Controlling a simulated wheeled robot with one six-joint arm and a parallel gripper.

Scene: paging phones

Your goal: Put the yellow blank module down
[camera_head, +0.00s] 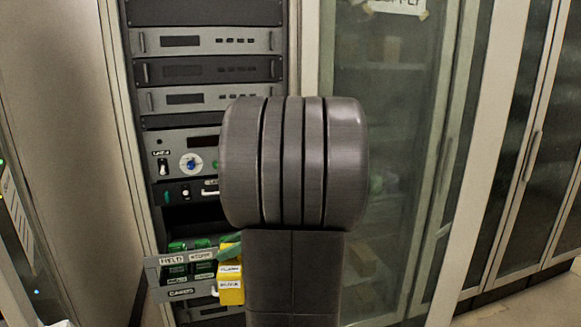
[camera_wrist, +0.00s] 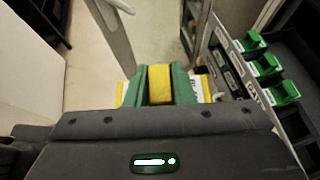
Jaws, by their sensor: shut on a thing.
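The yellow blank module (camera_head: 231,283) shows beside my arm in the head view, with white labels on its face. In the wrist view its yellow body (camera_wrist: 160,84) sits between the green fingers of my gripper (camera_wrist: 161,82), which is shut on it. Yellow and white parts also show outside both fingers. In the head view, a green finger shows above the module, and my arm hides most of the gripper. The module appears close to the right end of the pulled-out labelled drawer (camera_head: 168,261); I cannot tell whether they touch.
Green modules or bins sit in the drawer and show at the right of the wrist view (camera_wrist: 265,66). A rack (camera_head: 210,70) of grey units stands behind. A glass-door cabinet (camera_head: 385,130) is to the right. Open floor (camera_wrist: 155,35) shows beyond the fingers.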

